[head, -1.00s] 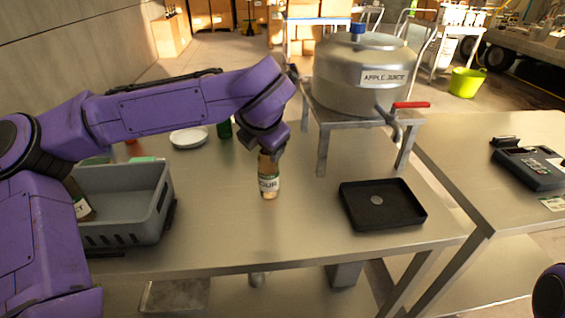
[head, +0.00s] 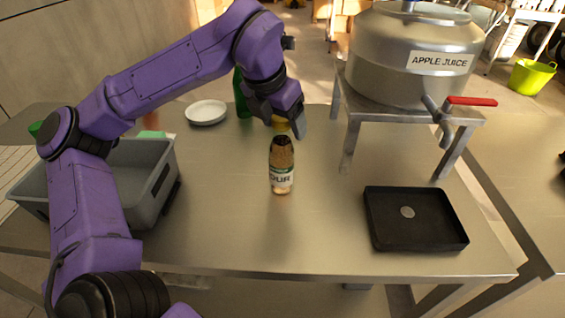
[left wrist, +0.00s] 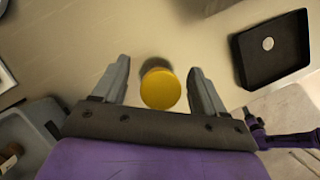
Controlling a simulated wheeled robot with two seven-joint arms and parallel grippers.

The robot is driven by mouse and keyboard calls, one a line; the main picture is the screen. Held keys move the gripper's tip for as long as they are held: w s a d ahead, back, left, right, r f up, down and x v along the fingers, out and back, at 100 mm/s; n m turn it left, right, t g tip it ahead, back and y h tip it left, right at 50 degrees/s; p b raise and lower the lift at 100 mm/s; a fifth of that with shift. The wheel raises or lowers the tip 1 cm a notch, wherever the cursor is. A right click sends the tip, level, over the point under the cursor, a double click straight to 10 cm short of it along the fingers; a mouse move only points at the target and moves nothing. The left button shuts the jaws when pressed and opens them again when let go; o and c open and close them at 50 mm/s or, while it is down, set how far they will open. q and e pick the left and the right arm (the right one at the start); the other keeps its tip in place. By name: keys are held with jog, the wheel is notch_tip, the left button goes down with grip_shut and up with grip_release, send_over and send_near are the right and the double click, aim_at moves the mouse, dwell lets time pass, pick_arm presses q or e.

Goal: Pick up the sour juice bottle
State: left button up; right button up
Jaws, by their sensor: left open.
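The sour juice bottle (head: 281,172) stands upright on the steel table (head: 230,235). It has a brown upper part and a white label with part of the word "SOUR" showing. My left gripper (head: 287,122) is just above it, open and pointing down. In the left wrist view the bottle's yellow cap (left wrist: 160,89) lies between the two spread fingers (left wrist: 160,84), with a gap on each side.
A black tray (head: 385,232) with a coin lies right of the bottle. An apple juice tank (head: 405,75) stands on a metal stand behind it. A grey crate (head: 155,195), a white plate (head: 207,112) and a green bottle (head: 240,92) are left and behind.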

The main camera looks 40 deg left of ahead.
pick_arm(q)
jog(key=shift+f, duration=0.45)
jog(key=shift+w, duration=0.1)
grip_shut()
dwell(1.0)
